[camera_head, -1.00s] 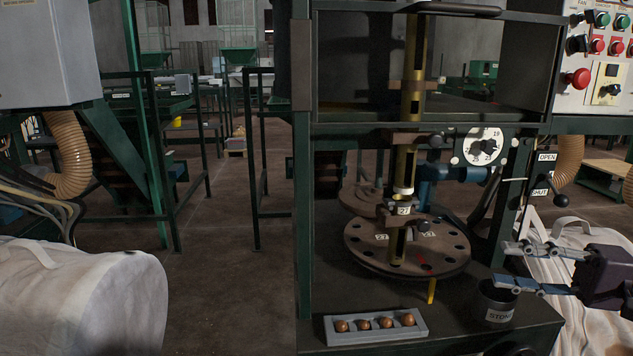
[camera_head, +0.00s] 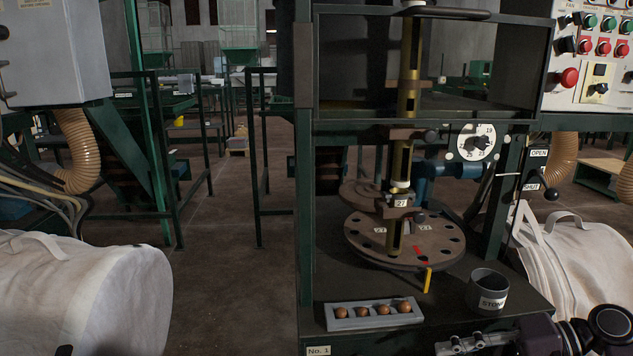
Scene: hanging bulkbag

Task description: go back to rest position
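My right gripper (camera_head: 462,346) is low at the bottom right, in front of the machine's table edge, and partly cut off by the frame. Its fingers show nearly edge-on, so I cannot tell how wide they stand; no object shows in them. My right wrist is at the lower right corner. My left gripper is not in view.
A dark cup marked STONE (camera_head: 488,293) and a grey tray with several brown balls (camera_head: 347,324) stand on the machine table. A round plate with holes (camera_head: 385,252) is behind them. White bulk bags (camera_head: 80,290) flank the machine. Floor is clear at centre left.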

